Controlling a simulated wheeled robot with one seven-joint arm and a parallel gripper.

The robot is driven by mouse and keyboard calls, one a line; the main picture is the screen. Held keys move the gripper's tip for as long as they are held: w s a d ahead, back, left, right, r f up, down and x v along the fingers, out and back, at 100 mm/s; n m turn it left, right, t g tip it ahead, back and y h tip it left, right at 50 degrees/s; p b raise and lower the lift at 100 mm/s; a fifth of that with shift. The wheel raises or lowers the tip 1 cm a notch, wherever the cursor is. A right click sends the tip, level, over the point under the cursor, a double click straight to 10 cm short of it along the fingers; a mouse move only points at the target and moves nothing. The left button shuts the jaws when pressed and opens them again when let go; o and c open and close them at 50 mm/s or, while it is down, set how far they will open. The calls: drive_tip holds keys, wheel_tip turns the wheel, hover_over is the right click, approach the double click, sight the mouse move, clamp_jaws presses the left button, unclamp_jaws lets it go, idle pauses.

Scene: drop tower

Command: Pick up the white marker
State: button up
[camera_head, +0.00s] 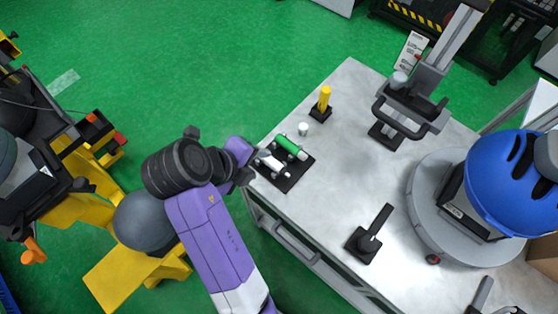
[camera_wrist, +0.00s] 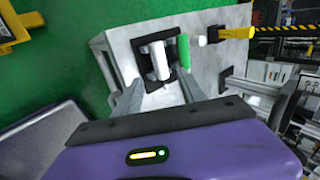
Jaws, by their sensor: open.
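A white marker (camera_head: 272,162) lies in a black holder (camera_head: 287,184) near the left edge of the grey table. A green marker (camera_head: 289,146) lies beside it in the same holder. My gripper (camera_head: 254,162) is at the table's left edge, close to the white marker, and its fingers are partly hidden in the head view. In the wrist view my gripper (camera_wrist: 161,84) is open, with its fingers apart on either side of the white marker's near end (camera_wrist: 160,62). The green marker (camera_wrist: 184,52) is just right of it. No grip on the marker shows.
A small white cylinder (camera_head: 303,129) and a yellow upright piece on a black base (camera_head: 323,99) stand behind the holder. A black lever block (camera_head: 368,240), a grey press-like stand (camera_head: 408,115) and a blue-domed machine (camera_head: 500,185) occupy the table. Its middle (camera_head: 345,165) is clear.

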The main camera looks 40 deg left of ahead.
sight(271, 163)
drive_tip(key=shift+p+x, duration=0.6)
drive_tip(key=shift+x, duration=3.35)
clamp_jaws()
